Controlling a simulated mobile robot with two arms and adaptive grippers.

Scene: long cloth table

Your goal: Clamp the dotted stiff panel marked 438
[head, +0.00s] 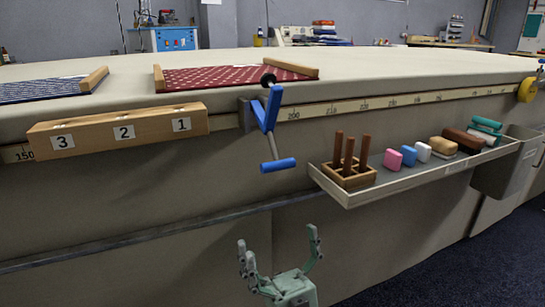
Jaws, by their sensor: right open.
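A red panel with light dots (225,77) lies flat on the cloth table, with a wooden bar at each end. A blue patterned panel (40,90) lies to its left, cut off by the picture edge. No number 438 is readable on either. A blue clamp (267,112) is fixed at the table's front edge, by the red panel's near side. Its black pad (268,79) is at the top, and its blue handle (278,165) hangs below. My right gripper (278,243) is open and empty, low in front of the table, below the clamp and apart from it. My left gripper is out of view.
A wooden block numbered 3, 2, 1 (118,131) sits on the front edge left of the clamp. A ruler strip (350,106) runs along the edge. A tray (420,175) with pegs and small blocks juts out at right, beside a grey bin (505,165). A rail (150,235) crosses below.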

